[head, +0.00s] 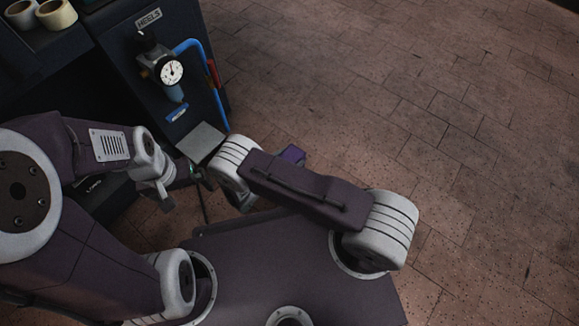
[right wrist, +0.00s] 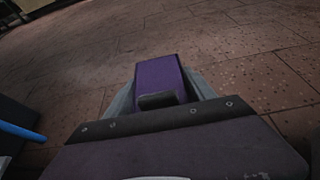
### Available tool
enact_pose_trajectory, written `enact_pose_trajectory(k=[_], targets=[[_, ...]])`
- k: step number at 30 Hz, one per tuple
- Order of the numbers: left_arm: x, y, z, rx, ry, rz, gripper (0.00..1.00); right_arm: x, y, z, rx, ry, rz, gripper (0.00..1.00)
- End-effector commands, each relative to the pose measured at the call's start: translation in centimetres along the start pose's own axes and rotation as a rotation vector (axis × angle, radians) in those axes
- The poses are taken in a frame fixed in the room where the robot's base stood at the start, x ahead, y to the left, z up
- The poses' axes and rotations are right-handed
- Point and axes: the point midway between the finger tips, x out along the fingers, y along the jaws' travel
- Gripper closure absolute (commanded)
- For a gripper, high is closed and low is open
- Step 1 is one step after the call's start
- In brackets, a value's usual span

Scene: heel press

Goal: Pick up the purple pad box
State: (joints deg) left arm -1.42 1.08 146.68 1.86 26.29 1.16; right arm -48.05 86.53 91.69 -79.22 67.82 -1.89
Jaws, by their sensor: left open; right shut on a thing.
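The purple pad box (right wrist: 160,76) stands out in the middle of the right wrist view, between the grey fingers of my right gripper (right wrist: 161,88). The right gripper is shut on it. In the head view only a small piece of the purple box (head: 292,154) shows past my right arm link; the right gripper is mostly hidden there. My left gripper (head: 186,177) is open, left of the right arm and close to the dark cabinet. Its fingers are small and dark, and I see nothing held in them.
A dark cabinet (head: 120,60) labelled HEELS carries a pressure gauge (head: 171,72) and a blue hose (head: 215,85). A grey plate (head: 201,141) sits by its lower edge. Tape-like rolls (head: 56,13) lie at the top left. The brick floor (head: 450,120) to the right is clear.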

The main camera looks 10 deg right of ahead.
Motion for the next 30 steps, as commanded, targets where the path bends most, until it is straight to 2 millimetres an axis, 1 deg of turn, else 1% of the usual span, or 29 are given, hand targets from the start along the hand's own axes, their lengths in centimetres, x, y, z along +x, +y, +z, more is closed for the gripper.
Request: enact_pose_trajectory(k=[5, 8, 20, 26, 29, 30], targets=[[-0.1, 0.0, 0.0, 0.0, 0.0, 0.0, 0.0, 0.0, 0.0, 0.1, 0.0, 0.0, 0.0, 0.96], [-0.6, 0.0, -0.1, 0.0, 0.0, 0.0, 0.0, -0.2, 0.0, 0.6, 0.0, 0.0, 0.0, 0.96], [-4.3, 0.1, -0.5, 0.0, 0.0, 0.0, 0.0, -1.7, 0.0, 4.2, 0.0, 0.0, 0.0, 0.96], [-6.4, 0.1, -0.7, 0.0, 0.0, 0.0, 0.0, -1.7, -2.1, 5.8, -0.003, -0.002, -0.001, 0.96], [-7.8, 0.1, -0.8, 0.0, 0.0, 0.0, 0.0, -1.7, -3.5, 6.8, -0.004, -0.001, -0.002, 0.96], [-8.6, 0.2, -0.9, 0.0, 0.0, 0.0, 0.0, -1.8, -4.3, 7.4, -0.004, -0.001, -0.003, 0.96]])
